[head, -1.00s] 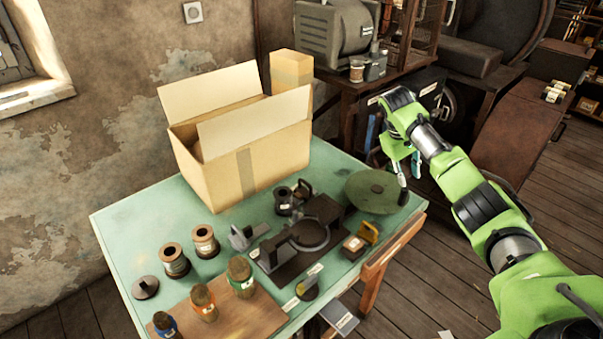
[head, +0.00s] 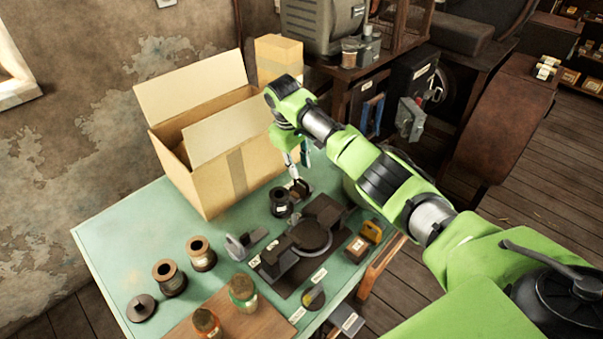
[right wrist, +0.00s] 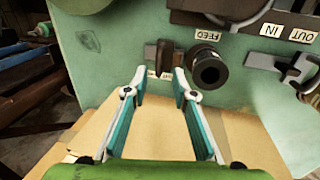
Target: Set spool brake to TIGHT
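The spool brake appears to be the small dark lever block (head: 300,187) beside a black spool (head: 281,202) on the green table, in front of the cardboard box. In the right wrist view the lever block (right wrist: 162,55) stands just beyond my fingertips, left of the spool (right wrist: 210,68). Small labels below it are partly hidden and too small to read. My right gripper (head: 297,168) is above and behind the lever in the head view. In the right wrist view its two teal fingers (right wrist: 159,75) are spread apart with nothing between them. My left gripper is not in view.
The open cardboard box (head: 220,165) stands close to the left of my right gripper. Brown spools (head: 200,254) and jars (head: 243,293) stand at front left.

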